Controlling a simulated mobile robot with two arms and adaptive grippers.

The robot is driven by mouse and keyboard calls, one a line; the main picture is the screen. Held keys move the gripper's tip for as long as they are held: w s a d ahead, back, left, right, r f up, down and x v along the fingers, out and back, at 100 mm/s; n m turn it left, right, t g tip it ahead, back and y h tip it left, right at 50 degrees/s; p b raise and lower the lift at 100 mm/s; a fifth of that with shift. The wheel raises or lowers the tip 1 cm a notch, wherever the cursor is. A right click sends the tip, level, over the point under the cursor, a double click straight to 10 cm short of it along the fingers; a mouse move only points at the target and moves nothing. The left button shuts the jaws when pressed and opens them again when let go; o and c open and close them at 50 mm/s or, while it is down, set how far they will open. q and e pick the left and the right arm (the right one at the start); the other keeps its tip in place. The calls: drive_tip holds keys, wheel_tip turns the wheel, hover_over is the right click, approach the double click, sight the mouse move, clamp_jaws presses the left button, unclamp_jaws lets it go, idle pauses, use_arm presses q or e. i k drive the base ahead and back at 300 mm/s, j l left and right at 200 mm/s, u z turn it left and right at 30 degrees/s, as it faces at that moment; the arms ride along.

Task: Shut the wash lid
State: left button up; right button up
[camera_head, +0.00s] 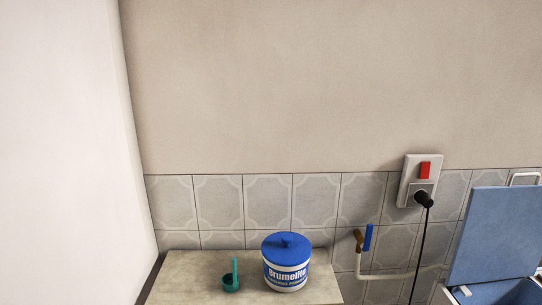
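The wash lid (497,236) is a flat blue panel at the right edge of the head view. It stands raised and tilted back a little from upright. Below it is the open blue-lined top of the washing machine (508,292), cut off by the bottom and right edges of the picture. Neither of my grippers shows in this view.
A stone-like shelf (195,285) at the bottom holds a blue-lidded tub (286,265) and a small teal scoop (231,281). A tap with a blue lever (368,238) and a socket with a black plug (422,198) and hanging cord are left of the lid.

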sight(500, 236)
drive_tip(key=z, duration=1.25)
